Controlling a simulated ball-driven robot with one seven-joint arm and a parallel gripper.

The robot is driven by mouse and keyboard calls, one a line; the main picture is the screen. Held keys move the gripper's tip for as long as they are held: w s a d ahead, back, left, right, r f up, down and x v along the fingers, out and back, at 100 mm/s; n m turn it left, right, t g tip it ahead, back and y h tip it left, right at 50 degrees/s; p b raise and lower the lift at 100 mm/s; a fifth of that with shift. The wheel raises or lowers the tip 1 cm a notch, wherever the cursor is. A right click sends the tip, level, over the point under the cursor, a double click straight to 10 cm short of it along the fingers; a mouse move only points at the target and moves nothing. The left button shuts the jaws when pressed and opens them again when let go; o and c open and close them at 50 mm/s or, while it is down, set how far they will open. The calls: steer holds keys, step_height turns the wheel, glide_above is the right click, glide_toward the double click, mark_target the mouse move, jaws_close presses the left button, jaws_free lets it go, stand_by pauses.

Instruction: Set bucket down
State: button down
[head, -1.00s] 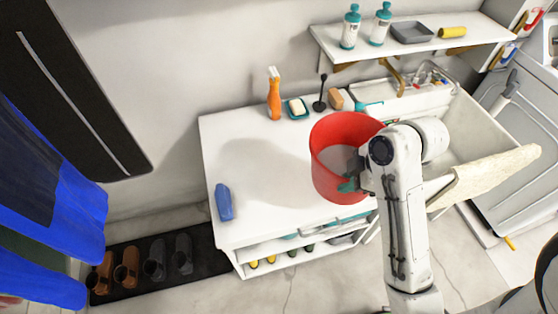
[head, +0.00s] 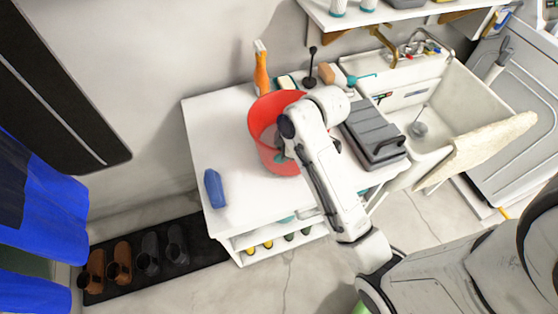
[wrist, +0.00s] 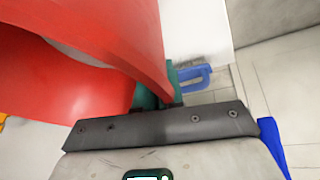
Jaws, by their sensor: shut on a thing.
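The red bucket (head: 262,116) is upright or nearly so over the white counter (head: 205,125), between the blue bottle (head: 214,188) and a grey case. It fills the upper left of the wrist view (wrist: 90,70). I cannot tell whether its base touches the counter. My gripper (head: 281,157) is shut on the bucket's near right side. In the wrist view, its teal fingers (wrist: 158,95) are at the bucket's wall, partly hidden behind it. My arm covers part of the bucket's right side in the head view.
An orange spray bottle (head: 261,68) stands behind the bucket, with a black plunger-like tool (head: 310,68) and a brown block (head: 326,73) to its right. The grey case (head: 374,132) lies right, beside the sink (head: 455,100). The counter's left part is mostly clear.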

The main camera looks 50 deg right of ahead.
steer(key=shift+w+f, duration=0.2)
steer(key=shift+w+a+f+p, duration=0.1)
steer(key=shift+f+p, duration=0.05)
steer(key=shift+f, duration=0.8)
steer(key=shift+w+f+p, duration=0.1)
steer(key=shift+f+p, duration=0.05)
steer(key=shift+f, duration=0.75)
steer(key=c, duration=1.3)
jaws_free()
steer(key=shift+f, duration=0.1)
steer(key=shift+o, duration=0.2)
steer(key=v, duration=1.1)
steer(key=s+a+f+m+g+h+p, duration=0.1)
steer(key=s+a+f+m+g, duration=0.2)
steer(key=s+a+f+m, duration=0.4)
steer(key=s+a+f, duration=0.2)
steer(key=s+f, duration=0.1)
steer(key=s, duration=0.2)
steer(key=shift+s+m+h, duration=0.3)
steer(key=shift+m, duration=0.1)
